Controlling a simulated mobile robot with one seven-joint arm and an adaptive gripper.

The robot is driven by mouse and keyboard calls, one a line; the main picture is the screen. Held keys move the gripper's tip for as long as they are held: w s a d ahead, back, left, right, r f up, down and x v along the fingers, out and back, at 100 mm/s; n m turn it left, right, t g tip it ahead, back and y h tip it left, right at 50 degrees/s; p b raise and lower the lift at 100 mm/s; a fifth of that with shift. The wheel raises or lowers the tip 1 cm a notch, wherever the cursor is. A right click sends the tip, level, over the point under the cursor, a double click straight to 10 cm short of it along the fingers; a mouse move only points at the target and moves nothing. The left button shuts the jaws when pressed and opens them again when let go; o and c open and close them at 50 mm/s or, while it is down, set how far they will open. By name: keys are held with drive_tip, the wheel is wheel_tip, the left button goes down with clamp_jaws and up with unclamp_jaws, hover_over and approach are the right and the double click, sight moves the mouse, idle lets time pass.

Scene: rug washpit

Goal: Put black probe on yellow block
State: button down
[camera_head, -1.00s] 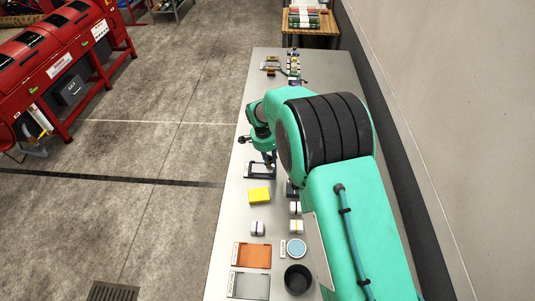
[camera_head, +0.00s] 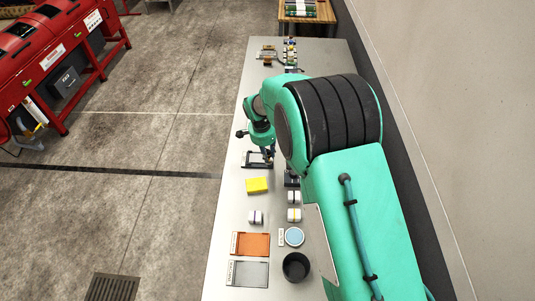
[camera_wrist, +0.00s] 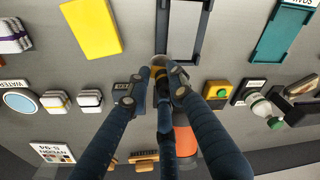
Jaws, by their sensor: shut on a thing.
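The yellow block (camera_head: 257,185) lies flat on the long grey table, in front of a black-framed tray (camera_head: 251,160). In the wrist view the yellow block (camera_wrist: 92,27) is at the upper left, apart from my gripper. My gripper (camera_wrist: 158,88) is shut on a dark, slender thing (camera_wrist: 165,115) between its fingers, which appears to be the black probe. In the head view my gripper (camera_head: 267,157) is at the right side of the black-framed tray, beyond the yellow block. The arm and fingers partly hide the held thing, and I cannot tell whether it touches the table.
White blocks (camera_head: 294,215), an orange tray (camera_head: 251,244), a grey tray (camera_head: 248,273), a blue disc (camera_head: 294,236) and a black cup (camera_head: 296,267) occupy the near table. Small items (camera_head: 290,55) stand at the far end. A wall runs along the right.

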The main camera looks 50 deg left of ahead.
drive_tip(key=s+d+r+n+p, duration=0.1)
drive_tip(key=s+d+r, duration=0.2)
drive_tip(key=s+d, duration=1.4)
drive_tip(key=shift+s+d+n+g+y, duration=0.3)
drive_tip(key=shift+d+n+g, duration=0.1)
drive_tip(key=shift+d, duration=0.35)
drive_tip(key=shift+w+a, duration=0.1)
drive_tip(key=shift+a, duration=0.05)
hover_over(256, 185)
drive_tip(key=shift+f+p, duration=0.3)
drive_tip(key=shift+f, duration=0.45)
drive_tip(key=shift+f, duration=1.7)
